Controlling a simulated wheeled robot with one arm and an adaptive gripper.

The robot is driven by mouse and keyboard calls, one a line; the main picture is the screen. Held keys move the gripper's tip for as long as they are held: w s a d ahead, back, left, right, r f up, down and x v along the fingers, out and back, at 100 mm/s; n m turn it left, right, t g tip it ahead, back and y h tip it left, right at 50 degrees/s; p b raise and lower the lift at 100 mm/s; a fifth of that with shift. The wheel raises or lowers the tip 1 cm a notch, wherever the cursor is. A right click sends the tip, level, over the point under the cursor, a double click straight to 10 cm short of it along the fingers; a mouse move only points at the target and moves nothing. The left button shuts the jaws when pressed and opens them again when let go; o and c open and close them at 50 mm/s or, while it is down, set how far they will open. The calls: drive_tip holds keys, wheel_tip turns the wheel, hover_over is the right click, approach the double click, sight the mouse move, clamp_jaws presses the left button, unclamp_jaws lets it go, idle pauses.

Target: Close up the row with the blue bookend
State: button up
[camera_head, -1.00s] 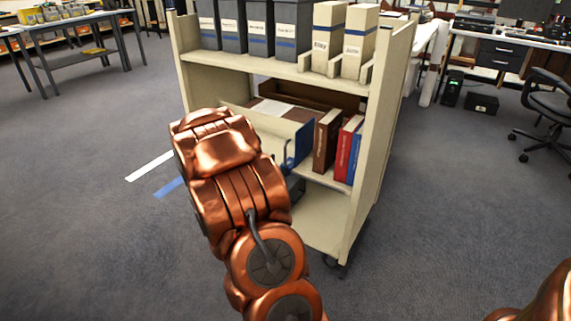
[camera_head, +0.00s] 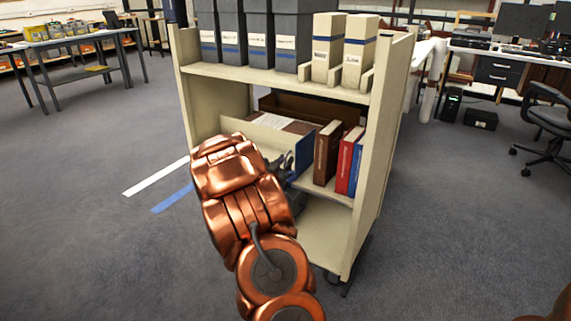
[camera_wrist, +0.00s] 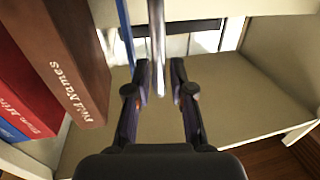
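The blue bookend (camera_head: 305,155) stands upright on the middle shelf of the cart, at the left of the brown book (camera_head: 327,152). In the wrist view only its thin blue edge (camera_wrist: 125,35) shows. My gripper (camera_wrist: 160,82) is partly open, its fingers on either side of a grey metal rod (camera_wrist: 157,40). A narrow gap shows at the right finger; contact on the left is unclear. In the head view my arm hides most of the gripper. The row holds the brown book, a red book (camera_head: 345,160) and a blue book (camera_head: 356,166).
The cart's right side panel (camera_head: 377,150) stands close to the blue book. A tan divider (camera_head: 262,138) and a brown box (camera_head: 310,107) lie behind. Grey and cream archival boxes (camera_head: 327,45) fill the shelf above. Bare shelf (camera_wrist: 225,100) shows right of the fingers.

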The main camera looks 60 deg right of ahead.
drive_tip(key=shift+d, duration=0.15)
clamp_jaws()
idle(0.5)
